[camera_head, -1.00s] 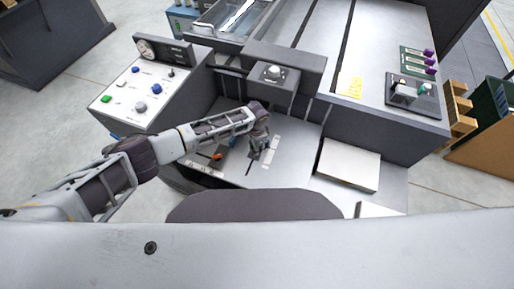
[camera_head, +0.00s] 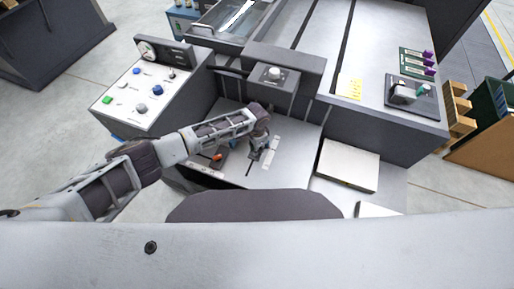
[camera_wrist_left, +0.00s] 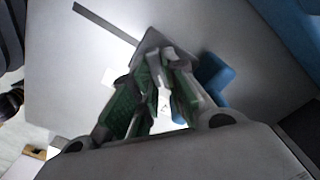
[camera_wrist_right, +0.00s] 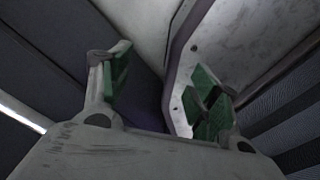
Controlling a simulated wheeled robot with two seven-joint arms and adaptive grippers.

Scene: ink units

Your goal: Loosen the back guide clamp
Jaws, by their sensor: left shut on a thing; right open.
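My left gripper (camera_head: 259,151) is low over the flat metal bed (camera_head: 285,160) of the machine, above the bed's slot. In the left wrist view the green-padded fingers (camera_wrist_left: 158,100) are closed around a small pale part. I take this part to be the back guide clamp; the fingers hide most of it. A grey block (camera_wrist_left: 152,42) sits just beyond the fingertips, and a blue piece (camera_wrist_left: 214,76) is beside them on the right. My right gripper (camera_wrist_right: 160,85) is open and empty in the right wrist view; it does not show in the head view.
An orange-tipped part (camera_head: 217,157) is left of the left gripper. A grey knob (camera_head: 274,72) is on the housing behind. A control panel (camera_head: 125,95) stands at the left. A pale block (camera_head: 349,165) lies at the right of the bed.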

